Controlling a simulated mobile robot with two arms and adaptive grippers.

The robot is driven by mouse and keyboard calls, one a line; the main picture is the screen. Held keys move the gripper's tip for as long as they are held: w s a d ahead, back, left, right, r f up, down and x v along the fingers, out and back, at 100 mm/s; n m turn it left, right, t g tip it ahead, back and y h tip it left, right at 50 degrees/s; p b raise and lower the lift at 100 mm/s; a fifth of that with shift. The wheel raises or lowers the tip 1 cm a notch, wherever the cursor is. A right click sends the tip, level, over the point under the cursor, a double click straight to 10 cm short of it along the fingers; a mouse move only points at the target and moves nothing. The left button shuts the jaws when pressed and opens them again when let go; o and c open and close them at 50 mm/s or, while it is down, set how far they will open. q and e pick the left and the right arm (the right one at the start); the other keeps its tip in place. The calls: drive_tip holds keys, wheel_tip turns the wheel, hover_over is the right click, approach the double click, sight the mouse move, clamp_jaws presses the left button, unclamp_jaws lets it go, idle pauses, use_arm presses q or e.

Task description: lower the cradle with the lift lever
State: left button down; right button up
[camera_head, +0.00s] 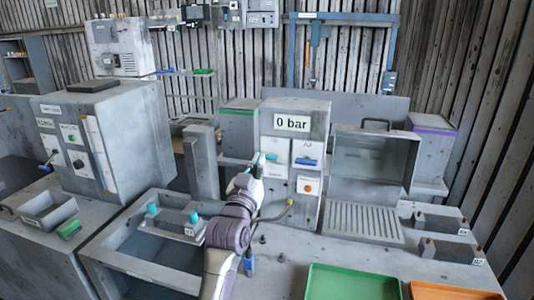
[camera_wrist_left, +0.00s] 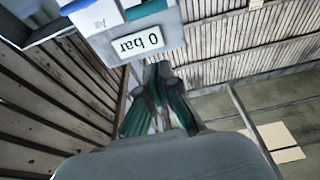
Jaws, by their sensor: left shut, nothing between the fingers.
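My left gripper (camera_head: 259,164) is shut and empty. It is in front of the left part of the grey control panel (camera_head: 295,115) with the "0 bar" display, near a teal handle (camera_head: 270,157); I cannot tell whether they touch. A blue handle (camera_head: 308,162) sits to the right on the same panel. Neither handle can be surely named as the lift lever. A grey block with two teal knobs (camera_head: 153,209), probably on the cradle, lies across the open tank (camera_head: 125,262) at left. In the left wrist view the closed fingers (camera_wrist_left: 157,75) point toward the panel (camera_wrist_left: 140,42), seen upside down.
A clear-fronted box (camera_head: 370,160) stands right of the panel. Green (camera_head: 350,283) and orange (camera_head: 440,291) trays lie at the front right. A grey cabinet (camera_head: 105,135) stands at left.

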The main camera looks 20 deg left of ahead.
use_arm(q)
wheel_tip(320, 180, up, 2)
drive_tip(key=r+p, duration=0.1)
drive_tip(key=p, duration=0.2)
hover_over(271, 158)
drive_tip(key=s, duration=0.1)
drive_tip(key=shift+a+f+p, duration=0.25)
drive_tip(key=shift+f+p, duration=0.15)
drive_tip(key=shift+f, duration=0.8)
drive_tip(key=shift+a+f+p, duration=0.25)
drive_tip(key=shift+f+p, duration=0.1)
drive_tip(key=shift+f, duration=0.8)
